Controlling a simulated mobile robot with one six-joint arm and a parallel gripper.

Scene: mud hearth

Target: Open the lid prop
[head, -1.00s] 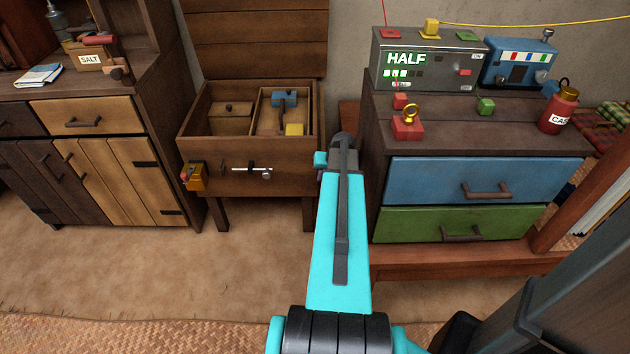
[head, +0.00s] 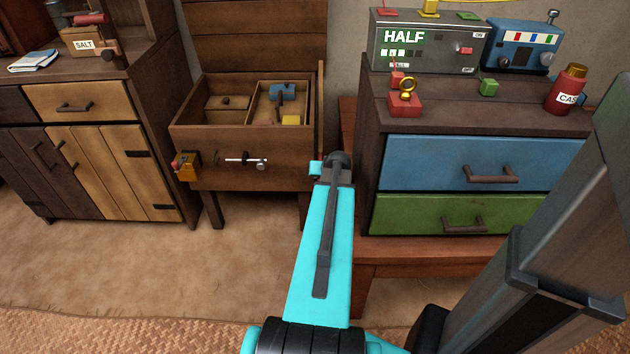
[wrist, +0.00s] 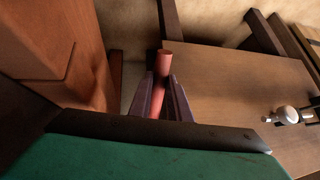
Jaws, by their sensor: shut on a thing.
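The wooden chest (head: 240,173) stands with its lid (head: 255,42) raised against the wall. A thin upright wooden strip (head: 321,88), probably the lid prop, shows at the chest's right side. In the wrist view, my gripper (wrist: 162,82) has its two dark fingers closed around a red round peg (wrist: 165,60) beside the chest's brown panel (wrist: 235,85). I cannot tell how the peg joins the strip.
A metal sliding bolt (head: 247,161) and a yellow-orange box (head: 186,165) are on the chest front. A cabinet with a blue drawer (head: 450,165) and a green drawer (head: 440,215) stands close on the right. A wooden cupboard (head: 120,180) is on the left. The floor in front is clear.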

